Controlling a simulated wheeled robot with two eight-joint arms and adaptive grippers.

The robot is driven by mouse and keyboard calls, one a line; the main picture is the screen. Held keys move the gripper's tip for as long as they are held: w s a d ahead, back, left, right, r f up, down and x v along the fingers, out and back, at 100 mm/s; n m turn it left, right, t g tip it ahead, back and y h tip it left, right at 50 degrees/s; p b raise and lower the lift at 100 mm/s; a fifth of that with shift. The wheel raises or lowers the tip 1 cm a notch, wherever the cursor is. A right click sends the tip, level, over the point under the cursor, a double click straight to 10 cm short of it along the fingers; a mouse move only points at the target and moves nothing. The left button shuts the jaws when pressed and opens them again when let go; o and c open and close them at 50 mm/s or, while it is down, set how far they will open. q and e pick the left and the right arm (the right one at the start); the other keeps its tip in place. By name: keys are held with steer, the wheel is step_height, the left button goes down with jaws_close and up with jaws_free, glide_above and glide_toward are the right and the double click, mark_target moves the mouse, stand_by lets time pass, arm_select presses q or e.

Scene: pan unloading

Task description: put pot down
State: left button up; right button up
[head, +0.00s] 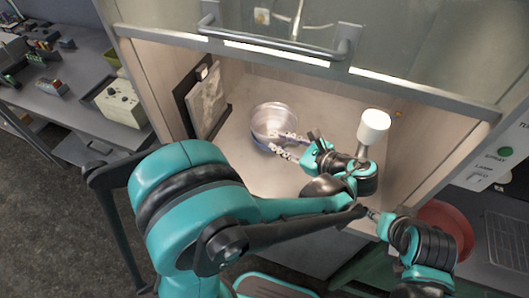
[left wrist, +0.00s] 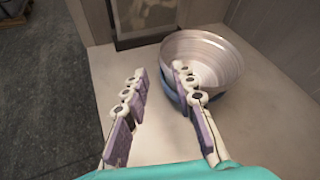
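A round silver metal pot (head: 272,121) stands upright on the light floor of the open cabinet (head: 240,160), near the back left. It also shows in the left wrist view (left wrist: 205,55), with a bluish lower outside. My left gripper (head: 284,145) is at the near side of the pot. In the left wrist view its fingers (left wrist: 158,72) are apart with bare cabinet floor between them. The right-hand finger overlaps the pot's near wall; whether it touches cannot be told. My right gripper (head: 385,220) is at the lower right, partly hidden, and its fingers are unclear.
A white cylinder (head: 374,126) is to the right of the pot. A dark-framed panel (head: 206,100) leans at the left wall. The raised glass front with a metal handle (head: 275,42) hangs above. A red round object (head: 445,226) is at the right, outside the cabinet.

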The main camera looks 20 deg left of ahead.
arm_select(q)
steer(key=s+a+f+n+h, duration=0.1)
steer(key=s+a+n+h, duration=0.2)
steer(key=n, duration=0.7)
steer(key=s+a+f+n+h, duration=0.2)
steer(key=s+a+n+h, duration=0.1)
steer(key=s+n+h, duration=0.5)
steer(key=shift+s+n+t+h, duration=0.25)
steer(key=shift+n+t+h, duration=0.2)
steer(key=shift+n, duration=0.65)
